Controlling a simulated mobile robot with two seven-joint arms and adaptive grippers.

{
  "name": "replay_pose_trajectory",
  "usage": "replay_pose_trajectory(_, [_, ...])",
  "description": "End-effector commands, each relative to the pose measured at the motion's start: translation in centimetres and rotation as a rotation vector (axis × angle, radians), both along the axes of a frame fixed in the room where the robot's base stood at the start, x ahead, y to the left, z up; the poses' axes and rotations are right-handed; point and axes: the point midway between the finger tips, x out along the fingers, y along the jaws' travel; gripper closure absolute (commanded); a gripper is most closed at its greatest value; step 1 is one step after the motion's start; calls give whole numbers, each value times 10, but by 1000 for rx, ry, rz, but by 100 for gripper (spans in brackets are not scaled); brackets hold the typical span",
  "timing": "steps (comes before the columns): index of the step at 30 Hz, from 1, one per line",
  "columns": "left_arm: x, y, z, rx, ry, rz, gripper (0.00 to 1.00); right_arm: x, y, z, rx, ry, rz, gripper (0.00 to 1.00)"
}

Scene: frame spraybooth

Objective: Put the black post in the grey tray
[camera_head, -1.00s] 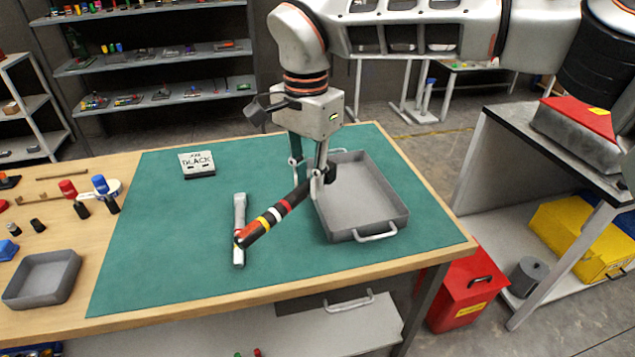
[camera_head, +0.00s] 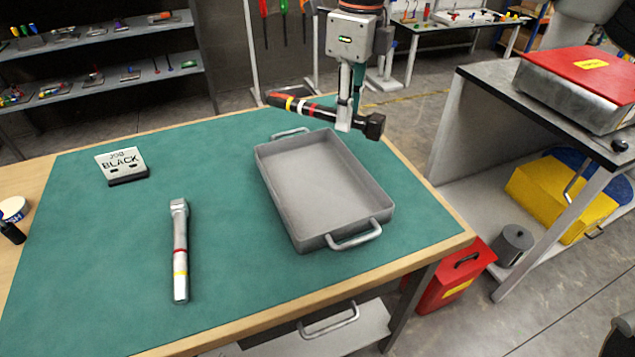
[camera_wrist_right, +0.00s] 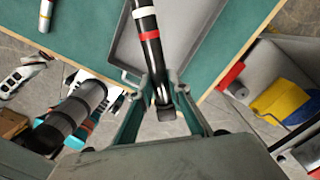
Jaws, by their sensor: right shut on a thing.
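The black post (camera_head: 317,109) has yellow, white and red bands and a black block at one end. My right gripper (camera_head: 345,120) is shut on it near that block and holds it above the far end of the grey tray. The post lies nearly level, with its banded end to the left. It also shows in the right wrist view (camera_wrist_right: 151,45) between the fingers (camera_wrist_right: 162,95). The grey tray (camera_head: 384,212) is empty and has a handle at each end; part of it shows in the wrist view (camera_wrist_right: 125,58). My left gripper is not in view.
A silver post (camera_head: 179,240) with red and yellow bands lies on the green mat (camera_head: 100,260), left of the tray. A "JOB BLACK" sign (camera_head: 122,163) stands at the back left. A bench with a red-topped box (camera_head: 580,75) stands to the right.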

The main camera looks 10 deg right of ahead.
Motion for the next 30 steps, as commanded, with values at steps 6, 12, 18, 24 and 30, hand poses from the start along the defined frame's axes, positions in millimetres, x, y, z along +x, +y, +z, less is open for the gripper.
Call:
replay_pose_trajectory(6, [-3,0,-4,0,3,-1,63,-1,-2,-41,0,6,-15,100])
replay_pose_trajectory(12, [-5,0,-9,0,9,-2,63,-1,-2,-90,0,6,-14,100])
replay_pose_trajectory(18, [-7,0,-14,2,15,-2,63,-1,-2,-134,0,6,-14,100])
replay_pose_trajectory(24, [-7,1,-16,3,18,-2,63,0,-1,-154,1,1,-14,100])
replay_pose_trajectory(30, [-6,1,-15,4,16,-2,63,-1,-1,-169,1,3,-13,100])
